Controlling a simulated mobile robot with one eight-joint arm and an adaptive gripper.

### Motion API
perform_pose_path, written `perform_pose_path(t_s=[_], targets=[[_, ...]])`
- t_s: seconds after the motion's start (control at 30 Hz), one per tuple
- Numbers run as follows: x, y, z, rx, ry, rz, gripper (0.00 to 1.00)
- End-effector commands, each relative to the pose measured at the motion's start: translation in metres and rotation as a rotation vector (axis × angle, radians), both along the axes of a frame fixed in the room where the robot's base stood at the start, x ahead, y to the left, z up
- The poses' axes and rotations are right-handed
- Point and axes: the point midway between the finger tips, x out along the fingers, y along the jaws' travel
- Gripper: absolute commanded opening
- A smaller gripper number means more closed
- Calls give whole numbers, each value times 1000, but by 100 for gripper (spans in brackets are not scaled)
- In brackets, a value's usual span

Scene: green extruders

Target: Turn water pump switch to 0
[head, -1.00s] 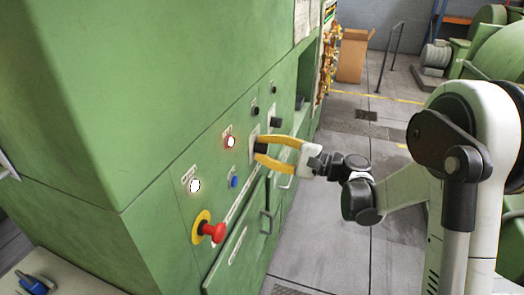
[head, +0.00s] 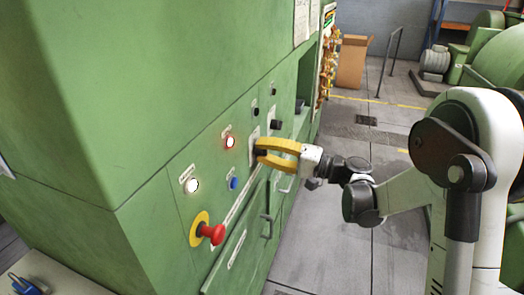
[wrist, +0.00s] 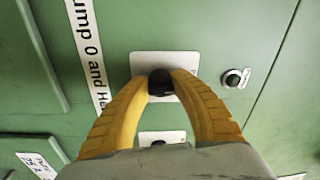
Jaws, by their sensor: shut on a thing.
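My gripper (head: 262,151) has yellow fingers and is shut on a black rotary switch on the green machine panel (head: 160,225). In the wrist view the black switch (wrist: 160,82) sits between the fingertips, on a white plate (wrist: 165,62). The fingers hide much of it, so I cannot read its setting. A white label strip (wrist: 92,40) beside it shows part of the words "ump 0 and H".
On the panel are a red emergency knob (head: 214,234) on a yellow disc, a lit white button (head: 192,186), a lit red button (head: 229,142), a blue button (head: 233,183) and another black knob (head: 274,125). Open floor (head: 335,240) lies right of the machine.

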Motion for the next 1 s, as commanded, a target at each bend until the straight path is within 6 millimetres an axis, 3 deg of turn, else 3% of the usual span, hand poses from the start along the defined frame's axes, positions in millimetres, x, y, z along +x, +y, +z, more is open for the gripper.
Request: perform_pose_path(t_s=[0.43,0.47,0.5,0.53,0.83,1.0], targets=[[-1,0,-1,-6,-8,1,0],[-1,0,-1,-6,-8,1,35],[-1,0,-1,-5,-9,1,47],[-1,0,-1,-5,-9,1,51],[-1,-1,-1,-4,-8,0,51],[-7,-19,-1,-4,-8,-3,51]])
